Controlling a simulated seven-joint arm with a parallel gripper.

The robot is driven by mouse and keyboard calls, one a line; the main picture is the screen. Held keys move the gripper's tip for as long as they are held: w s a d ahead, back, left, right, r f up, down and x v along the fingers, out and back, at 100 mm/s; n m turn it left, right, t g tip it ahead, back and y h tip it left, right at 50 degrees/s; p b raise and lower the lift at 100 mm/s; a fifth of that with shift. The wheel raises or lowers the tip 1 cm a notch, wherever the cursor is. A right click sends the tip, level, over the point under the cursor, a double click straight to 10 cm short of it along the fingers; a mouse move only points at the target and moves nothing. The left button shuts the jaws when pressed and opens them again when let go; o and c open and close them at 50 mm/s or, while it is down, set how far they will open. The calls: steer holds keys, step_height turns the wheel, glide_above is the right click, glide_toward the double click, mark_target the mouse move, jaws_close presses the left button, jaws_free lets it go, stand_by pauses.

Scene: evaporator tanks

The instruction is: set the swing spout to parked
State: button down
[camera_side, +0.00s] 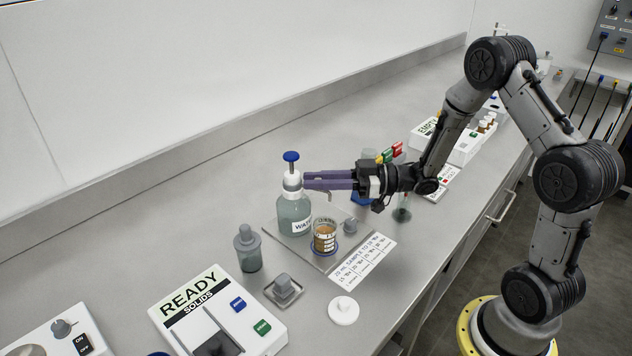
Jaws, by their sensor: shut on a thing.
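A bottle-top dispenser stands on a grey-green bottle (293,214) marked with a white label. It has a white head (291,182) and a blue knob (291,157) on top. My gripper (308,180) reaches in from the right, level with the white head, its purple fingers pointing left. It is shut at the right side of the head, where the swing spout would be. A graduated beaker with orange-brown contents (325,238) stands just below and right of the fingers, in front of the bottle.
The bottle and beaker stand on a flat tray (272,240). The bench behind the bottle is clear.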

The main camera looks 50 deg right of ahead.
steer(key=shift+d+r, duration=0.1)
steer(key=c, duration=0.8)
jaws_free()
steer(key=shift+o, duration=0.2)
steer(key=v, duration=1.3)
steer(key=shift+s+d, duration=0.25)
steer(key=shift+d, duration=0.05)
